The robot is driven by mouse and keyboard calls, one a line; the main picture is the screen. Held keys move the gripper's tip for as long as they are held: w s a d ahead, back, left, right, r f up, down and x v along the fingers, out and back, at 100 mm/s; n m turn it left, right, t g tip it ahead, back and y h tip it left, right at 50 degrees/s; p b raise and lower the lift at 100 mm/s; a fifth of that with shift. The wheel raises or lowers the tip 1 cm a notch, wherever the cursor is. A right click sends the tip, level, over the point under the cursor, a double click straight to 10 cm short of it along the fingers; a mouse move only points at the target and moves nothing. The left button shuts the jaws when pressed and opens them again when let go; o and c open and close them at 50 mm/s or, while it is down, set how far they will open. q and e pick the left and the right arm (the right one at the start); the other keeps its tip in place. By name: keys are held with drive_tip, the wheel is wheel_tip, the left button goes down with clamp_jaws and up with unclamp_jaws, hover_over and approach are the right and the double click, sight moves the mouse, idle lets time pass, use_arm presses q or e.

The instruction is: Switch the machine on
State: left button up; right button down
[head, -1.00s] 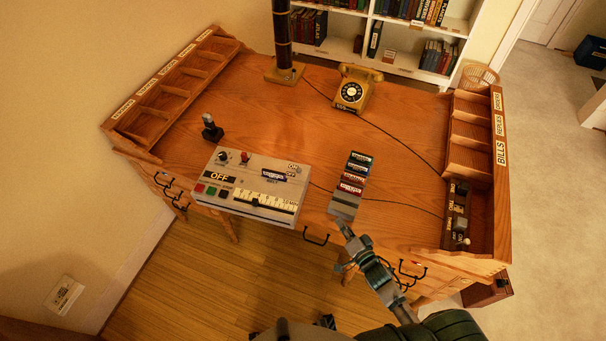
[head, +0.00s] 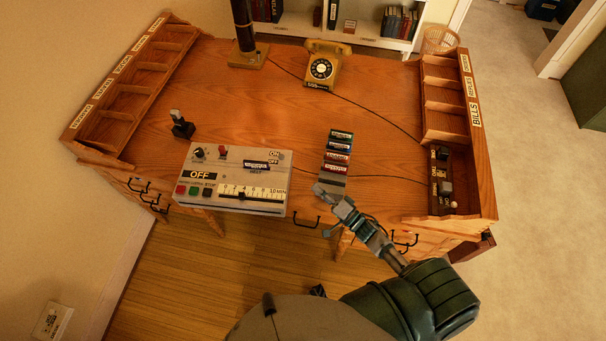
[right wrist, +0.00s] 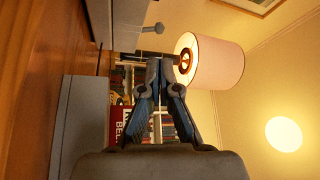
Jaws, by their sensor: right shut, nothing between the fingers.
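The machine (head: 236,203) is a pale grey box at the front left of the desk. Its front sign reads OFF (head: 200,175). Its top has a dark knob, a red part and a switch marked ON and OFF (head: 273,157) at the back right. My right gripper (head: 319,189) is shut and empty, right of the machine beside the grey box with coloured labels, apart from the ON/OFF switch. In the right wrist view the closed fingers (right wrist: 157,62) point past a grey edge and a small knob-like part (right wrist: 150,29). My left gripper does not show.
A stack of labelled blocks (head: 338,150) stands right of the machine. A yellow telephone (head: 322,66), a dark lamp post (head: 243,30), a small joystick-like stand (head: 181,126) and a switch panel (head: 441,185) are on the desk. The middle of the wooden desktop (head: 240,110) is clear.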

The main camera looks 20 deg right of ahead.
sight(289, 169)
drive_tip(key=x, duration=1.3)
drive_tip(key=shift+w, duration=0.15)
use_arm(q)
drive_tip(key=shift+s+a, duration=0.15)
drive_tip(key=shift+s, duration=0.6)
use_arm(e)
drive_tip(key=shift+d, duration=0.1)
use_arm(q)
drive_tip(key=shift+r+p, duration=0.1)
drive_tip(key=shift+p, duration=0.2)
use_arm(e)
drive_tip(key=shift+d, duration=0.2)
